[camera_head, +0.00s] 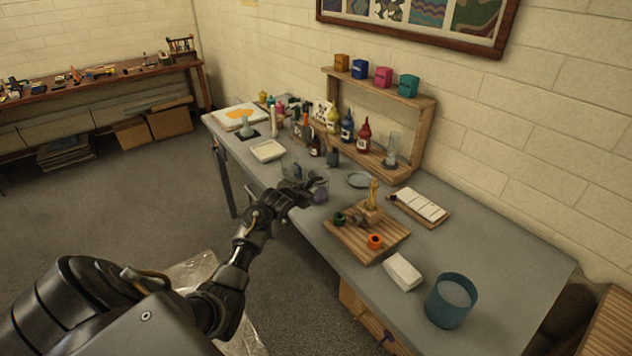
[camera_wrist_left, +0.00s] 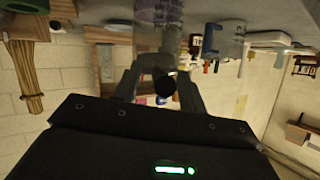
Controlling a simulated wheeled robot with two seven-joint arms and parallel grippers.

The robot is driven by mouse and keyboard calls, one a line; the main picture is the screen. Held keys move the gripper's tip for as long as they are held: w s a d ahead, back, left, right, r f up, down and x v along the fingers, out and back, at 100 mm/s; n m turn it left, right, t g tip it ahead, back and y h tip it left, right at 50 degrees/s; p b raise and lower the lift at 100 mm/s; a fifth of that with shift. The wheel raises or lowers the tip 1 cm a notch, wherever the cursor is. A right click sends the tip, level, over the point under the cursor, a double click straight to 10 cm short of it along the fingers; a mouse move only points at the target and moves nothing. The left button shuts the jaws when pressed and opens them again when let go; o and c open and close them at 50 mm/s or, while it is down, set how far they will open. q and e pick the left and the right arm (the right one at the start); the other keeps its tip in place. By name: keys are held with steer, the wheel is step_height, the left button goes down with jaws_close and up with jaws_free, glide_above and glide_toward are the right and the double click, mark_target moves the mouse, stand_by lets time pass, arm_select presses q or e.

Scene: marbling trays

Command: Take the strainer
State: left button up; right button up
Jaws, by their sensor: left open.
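My left gripper (camera_head: 308,187) reaches over the front edge of the grey table. It is open; in the left wrist view its two fingers (camera_wrist_left: 160,85) stand apart. A dark rounded end (camera_wrist_left: 165,85) shows between the fingers, with a grey see-through cylinder (camera_wrist_left: 160,38) behind it; whether a finger touches either is unclear. In the head view a purplish glass (camera_head: 320,190) stands right beside the fingertips, partly hidden by them. I cannot pick out the strainer for certain; the dark end may be part of it. My right gripper is not in view.
A white tray (camera_head: 268,150) and several bottles stand behind the gripper. A grey dish (camera_head: 359,180), a wooden slatted board (camera_head: 350,240) with small pots, a white box (camera_head: 403,272) and a blue-green tub (camera_head: 451,300) are to the right.

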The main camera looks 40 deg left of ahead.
arm_select(q)
steer(key=shift+c, duration=0.2)
jaws_close()
steer(key=shift+r, duration=0.15)
steer(key=shift+r+b, duration=0.25)
steer(key=shift+b, duration=0.05)
step_height(320, 180, up, 2)
steer(key=shift+r+b, duration=0.15)
steer(key=shift+b, duration=0.55)
steer(key=r+p+v, duration=0.1)
steer(key=r+v, duration=0.1)
steer(key=v, duration=0.6)
steer(key=w+r+p+v, duration=0.1)
steer(key=v, duration=0.7)
steer(key=shift+d+r, duration=0.3)
steer(key=shift+r, duration=0.2)
